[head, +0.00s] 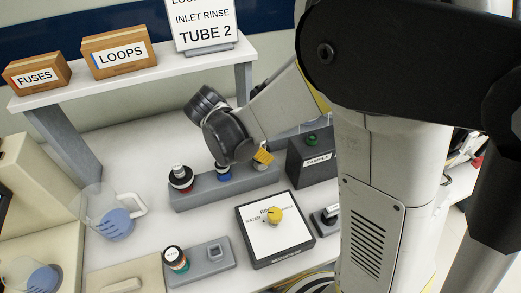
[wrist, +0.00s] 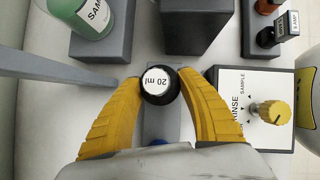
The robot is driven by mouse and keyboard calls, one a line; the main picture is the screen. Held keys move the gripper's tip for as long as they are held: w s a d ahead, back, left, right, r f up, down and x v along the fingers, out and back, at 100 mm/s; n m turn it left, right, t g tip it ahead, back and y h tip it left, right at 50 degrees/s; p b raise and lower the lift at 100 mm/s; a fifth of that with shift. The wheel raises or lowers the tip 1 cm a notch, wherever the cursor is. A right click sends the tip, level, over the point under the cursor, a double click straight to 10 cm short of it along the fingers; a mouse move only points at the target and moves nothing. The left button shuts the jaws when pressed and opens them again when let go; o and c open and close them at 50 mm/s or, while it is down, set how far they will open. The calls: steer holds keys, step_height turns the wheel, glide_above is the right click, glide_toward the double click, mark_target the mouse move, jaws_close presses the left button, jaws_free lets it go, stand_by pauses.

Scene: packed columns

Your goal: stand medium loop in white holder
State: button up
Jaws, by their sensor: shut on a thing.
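My gripper (wrist: 160,84), with yellow fingers, is shut on a black loop with a white top marked "20 ml" (wrist: 158,80). In the head view a yellow finger of my gripper (head: 263,155) shows at the right end of the grey rack (head: 200,193). A pale white holder (head: 261,166) shows just under it. The hand hides most of the loop, and I cannot tell whether its foot is in the white holder or above it. A black, white-topped piece stands in the red holder (head: 181,183) at left. The blue holder (head: 223,173) is in the middle.
A panel with a yellow knob (head: 275,215) is in front.

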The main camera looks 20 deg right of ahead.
steer(key=shift+f+b, duration=0.35)
steer(key=shift+f, duration=0.15)
steer(key=o, duration=1.5)
steer(key=shift+c, duration=0.2)
steer(key=shift+r, duration=0.1)
steer(key=v, duration=1.2)
